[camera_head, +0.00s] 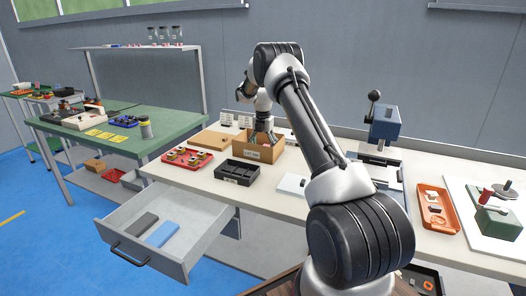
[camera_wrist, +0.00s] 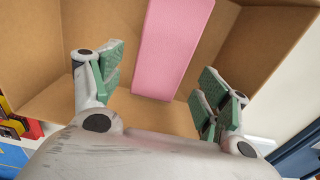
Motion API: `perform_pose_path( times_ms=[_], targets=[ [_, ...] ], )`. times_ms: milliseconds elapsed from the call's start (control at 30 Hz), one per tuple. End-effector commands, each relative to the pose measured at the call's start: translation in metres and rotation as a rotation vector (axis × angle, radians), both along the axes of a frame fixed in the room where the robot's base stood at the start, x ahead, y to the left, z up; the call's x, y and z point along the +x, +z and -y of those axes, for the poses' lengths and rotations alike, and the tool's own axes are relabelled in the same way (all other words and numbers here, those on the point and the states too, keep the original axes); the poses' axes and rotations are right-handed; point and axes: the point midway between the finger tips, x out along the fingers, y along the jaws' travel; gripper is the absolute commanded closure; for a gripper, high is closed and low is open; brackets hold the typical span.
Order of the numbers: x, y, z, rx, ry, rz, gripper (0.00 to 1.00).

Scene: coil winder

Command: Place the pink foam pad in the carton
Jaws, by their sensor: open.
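The pink foam pad (camera_wrist: 172,45) lies inside the open carton, on its floor as far as I can tell, in the wrist view. The carton (camera_head: 257,152) stands on the white bench in the head view; its brown inner walls (camera_wrist: 252,50) also fill much of the wrist view. My gripper (camera_wrist: 158,95) is open and empty, with its green-padded fingers spread to either side of the pad's near end. In the head view my gripper (camera_head: 264,136) reaches down into the carton from above. The pad is not visible in the head view.
A red tray of parts (camera_head: 187,158) and a black divided bin (camera_head: 238,172) stand left of and in front of the carton. An open drawer (camera_head: 178,262) holds a grey and a blue block (camera_head: 163,234). A press (camera_head: 383,125) stands to the right.

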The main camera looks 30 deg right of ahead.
Motion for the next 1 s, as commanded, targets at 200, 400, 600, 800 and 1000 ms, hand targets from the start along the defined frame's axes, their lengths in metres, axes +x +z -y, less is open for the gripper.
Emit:
perform_pose_path(
  times_ms=[200,400,600,800,1000],
  targets=[
    [0.001,0.051,0.000,-0.001,-0.001,0.004,0.24],
    [0.000,0.086,0.000,0.000,-0.001,0.001,0.24],
    [-0.005,0.115,-0.004,-0.001,-0.041,0.010,0.24],
    [-0.057,0.203,-0.034,0.002,-0.365,0.070,0.24],
    [-0.159,0.288,-0.074,0.047,-0.845,0.147,0.24]
  ],
)
